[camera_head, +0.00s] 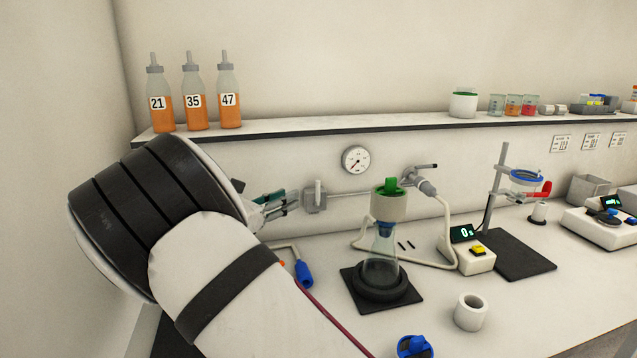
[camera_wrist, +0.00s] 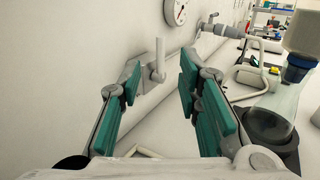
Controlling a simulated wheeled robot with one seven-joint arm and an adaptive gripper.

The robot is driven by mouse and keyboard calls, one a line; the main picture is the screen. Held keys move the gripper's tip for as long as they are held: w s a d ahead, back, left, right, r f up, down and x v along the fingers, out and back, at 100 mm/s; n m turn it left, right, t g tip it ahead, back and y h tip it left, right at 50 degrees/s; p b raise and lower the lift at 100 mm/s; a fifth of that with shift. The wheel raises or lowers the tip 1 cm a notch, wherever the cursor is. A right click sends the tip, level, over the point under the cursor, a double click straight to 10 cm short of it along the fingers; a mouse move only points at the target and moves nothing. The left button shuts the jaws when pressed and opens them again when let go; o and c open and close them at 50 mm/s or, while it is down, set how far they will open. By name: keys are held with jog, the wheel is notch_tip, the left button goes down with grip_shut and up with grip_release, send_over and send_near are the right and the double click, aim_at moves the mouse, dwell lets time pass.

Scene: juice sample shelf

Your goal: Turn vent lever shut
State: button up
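A white lever (camera_head: 317,188) stands upright on a small grey valve block (camera_head: 314,204) at the wall. It also shows in the wrist view, as a pale upright lever (camera_wrist: 159,58). My gripper (camera_head: 294,201) is just left of the block in the head view. In the wrist view my gripper (camera_wrist: 158,82) is open, its green-padded fingers spread wide with nothing between the pads. The lever stands beyond the fingertips, between them in the picture. I cannot tell whether the left finger touches the block.
A pipe runs right from the block, below a round gauge (camera_head: 355,159), to a black-handled valve (camera_head: 424,178). A glass flask (camera_head: 382,247) with a funnel stands on a dark mat. A blue-handled tool (camera_head: 304,272) lies below my gripper. The shelf (camera_head: 345,126) with bottles is above.

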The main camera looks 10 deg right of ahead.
send_over(318, 207)
jog(key=shift+w, duration=0.25)
dwell(0.3)
grip_shut()
